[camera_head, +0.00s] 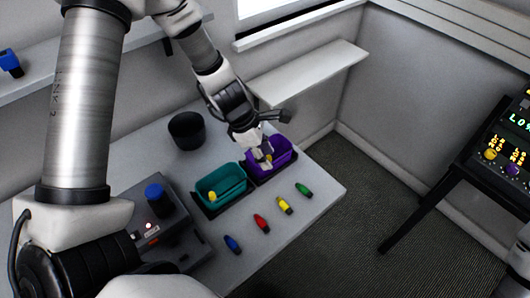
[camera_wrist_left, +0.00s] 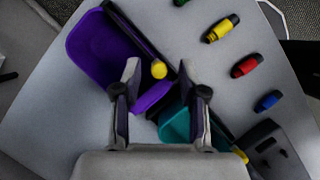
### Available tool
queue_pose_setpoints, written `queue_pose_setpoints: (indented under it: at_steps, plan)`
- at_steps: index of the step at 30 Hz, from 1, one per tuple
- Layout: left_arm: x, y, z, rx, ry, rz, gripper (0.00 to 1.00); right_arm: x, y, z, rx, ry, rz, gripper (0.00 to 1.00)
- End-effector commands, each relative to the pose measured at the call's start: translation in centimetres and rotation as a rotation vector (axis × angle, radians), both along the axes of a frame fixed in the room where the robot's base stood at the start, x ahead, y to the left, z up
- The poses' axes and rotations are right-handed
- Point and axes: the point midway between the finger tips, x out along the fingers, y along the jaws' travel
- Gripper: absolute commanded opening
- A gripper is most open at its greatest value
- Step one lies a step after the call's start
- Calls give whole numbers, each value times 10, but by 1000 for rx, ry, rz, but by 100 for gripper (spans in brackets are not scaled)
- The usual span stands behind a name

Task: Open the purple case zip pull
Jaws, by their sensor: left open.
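The purple case (camera_head: 284,147) sits at the far right of the table, an open-topped bin beside the teal case (camera_head: 238,187). Its yellow round zip pull (camera_head: 269,158) is on its near left side. In the left wrist view the purple case (camera_wrist_left: 92,48) is at upper left, and the yellow pull (camera_wrist_left: 159,69) shows between the fingertips. My left gripper (camera_wrist_left: 158,80) is open around the line to the pull; I cannot tell whether it touches it. In the head view the gripper (camera_head: 262,151) hangs over the purple case's left end and hides part of it. My right gripper is not in view.
The teal case has its own yellow knob (camera_head: 212,196). Blue (camera_head: 232,244), red (camera_head: 261,223), yellow (camera_head: 285,205) and green (camera_head: 303,189) connectors lie along the table's front. A black cup (camera_head: 187,130) stands behind. A grey device (camera_head: 160,230) with a blue top is at left.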

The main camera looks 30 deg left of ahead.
Motion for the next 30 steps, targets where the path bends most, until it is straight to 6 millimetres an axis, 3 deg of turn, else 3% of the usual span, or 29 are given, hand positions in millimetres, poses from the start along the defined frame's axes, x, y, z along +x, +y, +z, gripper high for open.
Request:
queue_pose_setpoints:
  at_steps: [13, 25, 30]
  plan:
    - [-4, 12, 30, -1, -6, -1, 42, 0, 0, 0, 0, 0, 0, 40]
    - [-17, 38, 98, -7, -7, -1, 42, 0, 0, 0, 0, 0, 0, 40]
    - [-20, 44, 110, -4, -2, 0, 42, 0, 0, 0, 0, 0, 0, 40]
